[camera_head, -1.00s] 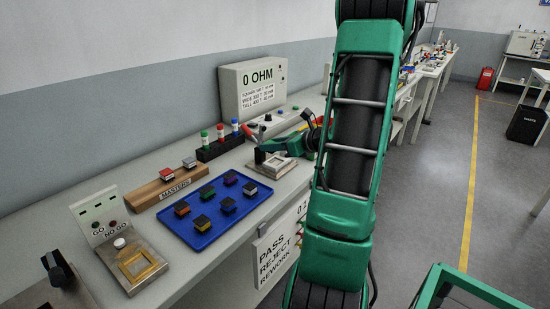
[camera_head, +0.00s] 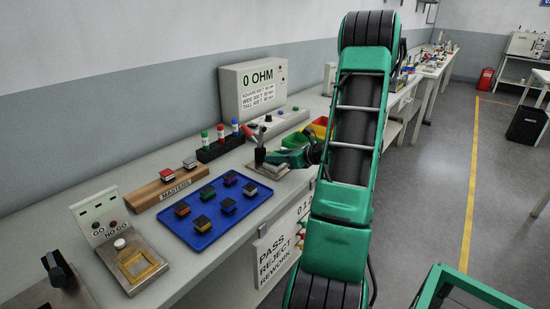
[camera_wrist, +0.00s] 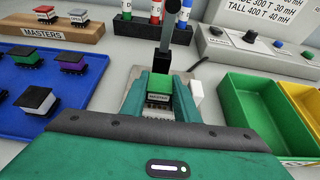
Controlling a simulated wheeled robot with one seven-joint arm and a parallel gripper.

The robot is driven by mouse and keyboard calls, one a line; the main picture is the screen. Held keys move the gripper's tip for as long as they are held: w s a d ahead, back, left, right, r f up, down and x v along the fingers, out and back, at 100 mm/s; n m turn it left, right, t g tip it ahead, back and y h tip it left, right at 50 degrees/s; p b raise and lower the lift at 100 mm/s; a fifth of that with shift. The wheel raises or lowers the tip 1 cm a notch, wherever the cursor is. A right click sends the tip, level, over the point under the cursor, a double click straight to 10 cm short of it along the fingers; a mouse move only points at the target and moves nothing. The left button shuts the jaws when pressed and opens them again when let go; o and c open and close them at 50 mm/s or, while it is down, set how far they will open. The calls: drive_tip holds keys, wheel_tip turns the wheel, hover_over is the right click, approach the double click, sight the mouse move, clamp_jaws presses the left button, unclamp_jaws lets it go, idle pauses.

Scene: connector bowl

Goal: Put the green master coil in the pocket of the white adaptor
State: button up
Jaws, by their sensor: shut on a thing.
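The green master coil (camera_wrist: 158,98), a small block with a label on its near side, is between the fingers of my gripper (camera_wrist: 158,108) in the wrist view. My gripper is shut on it, over the metal plate of the fixture (camera_wrist: 134,96). A white part, apparently the white adaptor (camera_wrist: 196,93), shows just right of the coil. The pocket is hidden by the coil and fingers; I cannot tell whether the coil is inside it. In the head view my gripper (camera_head: 272,160) is low over the fixture plate (camera_head: 268,171), and the coil is hidden.
A black post with a lever (camera_wrist: 163,42) stands just behind the coil. A blue tray of several coils (camera_head: 208,231) and the wooden MASTERS rack (camera_head: 150,198) are at left. Green (camera_wrist: 244,114) and yellow bins are at right. A meter box (camera_head: 240,88) stands behind.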

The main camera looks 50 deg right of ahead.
drive_tip(key=shift+f, duration=0.3)
